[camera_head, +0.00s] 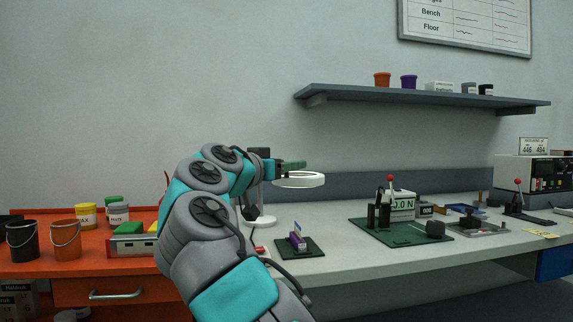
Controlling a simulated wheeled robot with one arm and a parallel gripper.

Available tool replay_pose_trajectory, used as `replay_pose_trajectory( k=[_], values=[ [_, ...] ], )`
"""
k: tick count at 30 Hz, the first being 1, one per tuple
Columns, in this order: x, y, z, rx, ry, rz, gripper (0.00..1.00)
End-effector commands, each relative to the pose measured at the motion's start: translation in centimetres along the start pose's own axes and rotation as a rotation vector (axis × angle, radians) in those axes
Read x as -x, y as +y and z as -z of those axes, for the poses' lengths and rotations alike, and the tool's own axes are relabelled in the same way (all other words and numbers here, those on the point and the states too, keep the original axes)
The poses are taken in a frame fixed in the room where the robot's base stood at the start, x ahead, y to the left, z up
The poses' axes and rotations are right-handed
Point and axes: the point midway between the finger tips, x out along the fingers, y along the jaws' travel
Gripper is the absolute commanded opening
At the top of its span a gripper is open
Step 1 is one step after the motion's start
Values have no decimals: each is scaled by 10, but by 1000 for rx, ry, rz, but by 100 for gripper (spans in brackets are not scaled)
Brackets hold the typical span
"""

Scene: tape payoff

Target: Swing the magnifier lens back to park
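The magnifier lens (300,180) is a white ring seen nearly edge-on, held level above the grey bench. Its round white base (263,222) stands on the bench, partly behind my arm. My gripper (290,166) is at the left and upper edge of the lens ring, where dark and greenish parts overlap. I cannot tell whether it touches the ring, nor whether its fingers are open or shut. My arm hides much of the magnifier's stand. No park mark can be made out.
A small purple item (297,239) stands on a dark mat below the lens. A green plate with a red-knobbed lever fixture (391,205) is to the right. A shelf (420,97) runs above. Buckets (65,240) and jars stand on the orange bench at left.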

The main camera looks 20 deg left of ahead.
Motion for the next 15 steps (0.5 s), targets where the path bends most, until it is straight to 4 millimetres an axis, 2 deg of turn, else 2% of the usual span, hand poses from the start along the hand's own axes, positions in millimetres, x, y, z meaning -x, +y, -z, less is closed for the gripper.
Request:
replay_pose_trajectory(
  k=[2,15],
  values=[
    [0,0,0,0,0,0,55],
    [0,0,0,0,-1,0,6]
  ],
)
